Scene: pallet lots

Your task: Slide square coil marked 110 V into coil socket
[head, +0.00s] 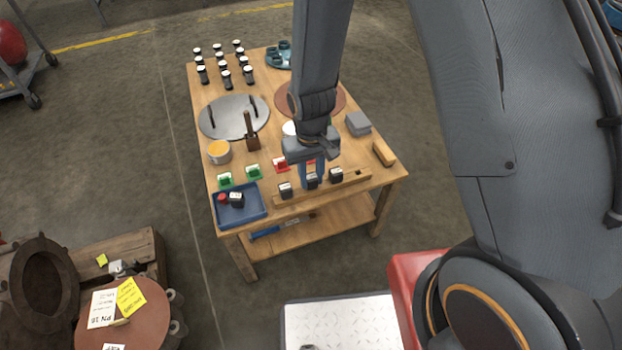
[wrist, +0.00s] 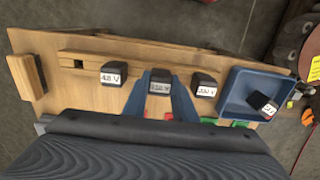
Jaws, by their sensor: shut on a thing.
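My gripper (head: 312,181) is over the front edge of the wooden table, its two blue fingers closed around the middle black square coil (wrist: 160,82) on a wooden rail (head: 300,193). The coil's white label is too blurred to read surely. A coil marked 48 V (wrist: 113,73) stands to its left in the wrist view, and another coil (wrist: 205,84) with a blurred label stands to its right. The held coil appears at the rail; I cannot tell whether it is lifted clear. I cannot make out the coil socket for certain.
A blue tray (head: 256,215) at the table's front left holds another black coil (head: 236,199) and a red piece. A square hole (wrist: 78,64) in the rail is empty. Green and red holders stand behind the rail.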

